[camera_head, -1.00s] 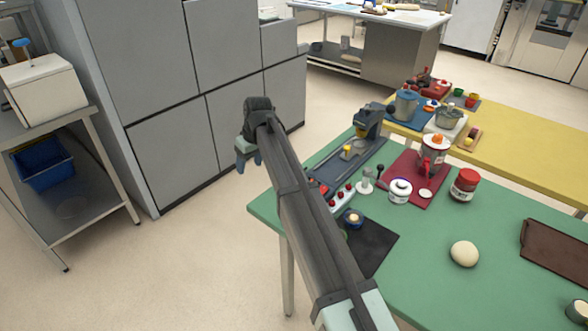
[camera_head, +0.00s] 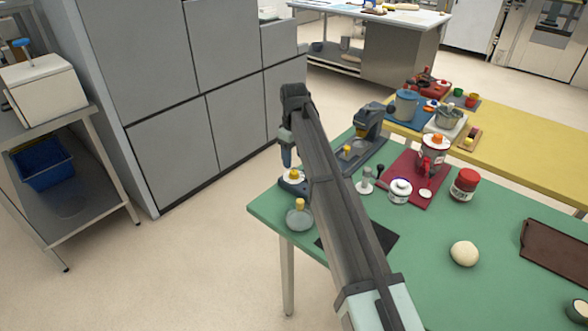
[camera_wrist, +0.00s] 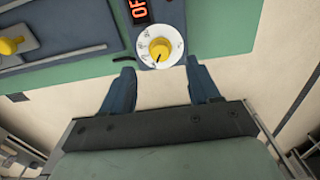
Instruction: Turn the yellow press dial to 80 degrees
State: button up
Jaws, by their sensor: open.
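The yellow press dial (camera_wrist: 160,49) sits on a round white scale on a blue-grey panel, in the upper middle of the wrist view. A dark mark on it points toward the picture's bottom. Beside it a dark display (camera_wrist: 139,11) shows red letters, partly cut off. In the head view the dial (camera_head: 295,175) shows at the green table's left end, just below my gripper (camera_head: 287,155). In the wrist view my gripper (camera_wrist: 161,88) is open and empty. Its fingers are apart, on either side of and short of the dial, not visibly touching it.
Another yellow knob (camera_wrist: 11,46) lies left in the wrist view. A clear flask with a yellow top (camera_head: 300,216) stands near the green table's (camera_head: 430,285) front-left edge. A dark press-like machine (camera_head: 365,138), a white pot (camera_head: 399,189) and a red-lidded jar (camera_head: 465,184) stand farther right.

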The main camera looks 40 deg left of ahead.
aim_at(294, 172)
jog(key=shift+f, duration=2.8)
jog(key=shift+c, duration=0.2)
jog(key=c, duration=1)
